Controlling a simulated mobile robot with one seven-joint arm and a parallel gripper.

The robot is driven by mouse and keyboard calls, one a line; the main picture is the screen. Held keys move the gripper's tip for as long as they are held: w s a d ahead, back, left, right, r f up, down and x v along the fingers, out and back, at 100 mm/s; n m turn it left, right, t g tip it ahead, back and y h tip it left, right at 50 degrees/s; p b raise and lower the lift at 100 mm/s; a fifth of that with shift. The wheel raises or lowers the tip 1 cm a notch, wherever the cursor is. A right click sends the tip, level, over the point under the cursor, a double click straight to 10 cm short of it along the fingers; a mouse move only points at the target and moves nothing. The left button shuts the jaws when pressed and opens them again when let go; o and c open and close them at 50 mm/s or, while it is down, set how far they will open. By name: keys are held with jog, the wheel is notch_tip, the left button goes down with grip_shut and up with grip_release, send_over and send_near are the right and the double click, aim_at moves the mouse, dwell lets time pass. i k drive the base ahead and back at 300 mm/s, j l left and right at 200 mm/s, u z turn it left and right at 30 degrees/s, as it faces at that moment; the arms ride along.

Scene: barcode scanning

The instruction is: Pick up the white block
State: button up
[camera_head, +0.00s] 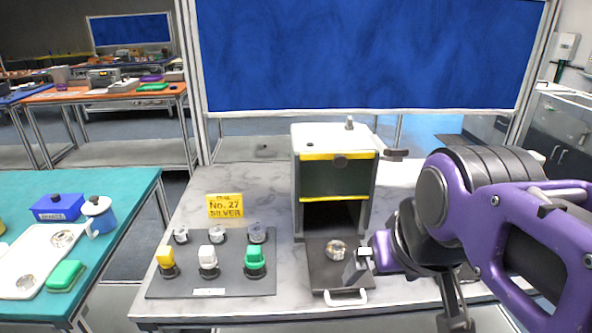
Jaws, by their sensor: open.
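The white block (208,254) sits on a dark round base in the middle of the front row on a black board (235,285). A yellow block (165,256) is to its left and a green block (254,257) to its right. My gripper (357,267) is at the end of the purple arm, in front of the box machine and well to the right of the white block. It is open and apart from the blocks. Its fingers are small and seen from the side, and I see nothing held.
A grey box machine (336,140) with a yellow-edged opening stands behind its dark tray (321,262), which bears a round metal piece (336,249). Several clear pieces line the board's back row. A yellow sign (225,205) stands behind. A teal table (120,186) is at left.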

aim_at(208, 260)
jog(key=k+j+u, duration=0.1)
jog(key=j+u, duration=0.15)
jog(key=j, duration=0.4)
jog(key=k+j+u, duration=0.1)
jog(key=j+u, duration=0.15)
jog(key=j, duration=0.4)
jog(key=i+z, duration=0.1)
jog(key=z, duration=0.3)
jog(key=i+j+z, duration=0.1)
jog(key=z, duration=0.3)
